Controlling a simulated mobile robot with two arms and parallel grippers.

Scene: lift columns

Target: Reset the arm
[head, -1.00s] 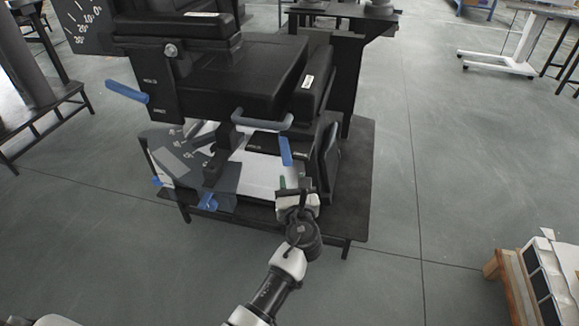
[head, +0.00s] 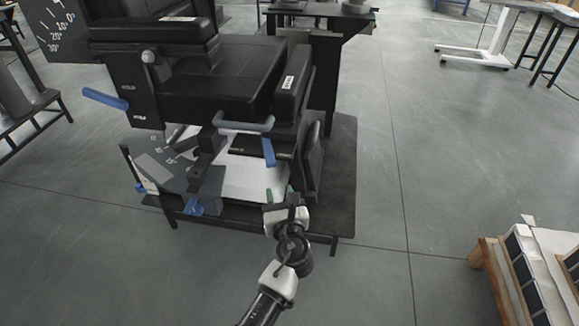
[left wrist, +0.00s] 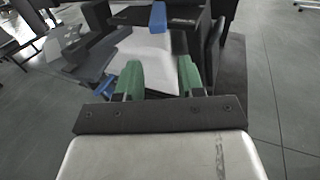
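My left arm reaches up from the bottom of the head view. Its gripper (head: 281,195) is by the front edge of a black padded chair-like unit (head: 230,75) with blue levers. In the left wrist view the two green fingers (left wrist: 160,78) stand apart with nothing between them, so the gripper is open. Beyond the fingertips is a blue lever (left wrist: 158,18), apart from them. That lever also hangs below a grey handle in the head view (head: 268,152). My right gripper is not in view.
The unit stands on a low dark platform (head: 340,180). Another blue lever (head: 105,98) sticks out at its left. A wooden-framed rack with dark panels (head: 525,260) stands at the lower right. Grey floor (head: 400,200) is clear between them. A white-legged table (head: 485,45) is far right.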

